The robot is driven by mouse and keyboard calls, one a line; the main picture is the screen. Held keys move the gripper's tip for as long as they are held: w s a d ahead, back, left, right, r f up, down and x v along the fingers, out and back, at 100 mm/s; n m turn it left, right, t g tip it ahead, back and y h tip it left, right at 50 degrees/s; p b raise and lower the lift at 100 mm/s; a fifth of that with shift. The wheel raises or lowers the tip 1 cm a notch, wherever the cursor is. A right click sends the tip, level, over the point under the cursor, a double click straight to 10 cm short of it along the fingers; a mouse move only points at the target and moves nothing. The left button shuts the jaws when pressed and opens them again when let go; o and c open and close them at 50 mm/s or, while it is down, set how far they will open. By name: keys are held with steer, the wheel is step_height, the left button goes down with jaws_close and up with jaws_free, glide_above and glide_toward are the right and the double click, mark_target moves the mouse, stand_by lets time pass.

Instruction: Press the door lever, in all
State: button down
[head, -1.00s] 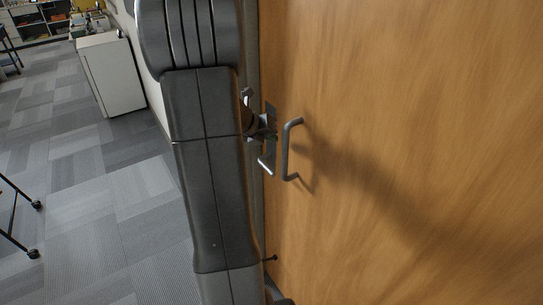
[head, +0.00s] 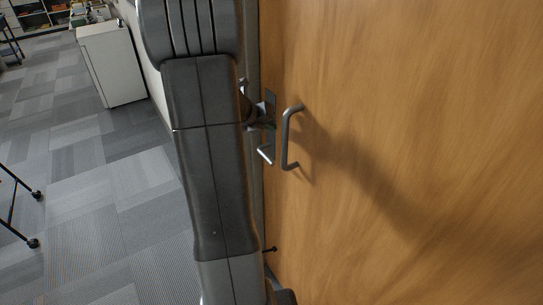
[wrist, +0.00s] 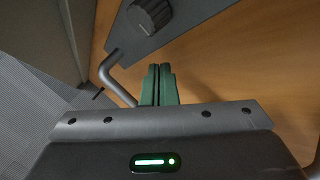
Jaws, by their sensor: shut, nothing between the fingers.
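In the head view my arm and wrist partly hide the gripper and the lock plate.
A fixed grey pull handle (head: 288,138) stands just right of the lever. The lock plate (wrist: 178,22) carries a dark round knob (wrist: 148,15). The door (head: 420,120) fills the right side. A white cabinet (head: 111,66) stands far left; carpeted floor (head: 90,170) is open.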

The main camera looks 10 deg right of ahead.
steer(key=shift+f+b, duration=2.75)
steer(key=shift+f, duration=0.65)
steer(key=shift+f, duration=0.1)
steer(key=shift+f, duration=0.3)
steer(key=shift+f+b, duration=0.95)
steer(key=shift+f, duration=0.05)
stand_by(0.6)
steer(key=shift+r+p, duration=1.45)
step_height(320, 180, up, 5)
steer(key=p, duration=0.5)
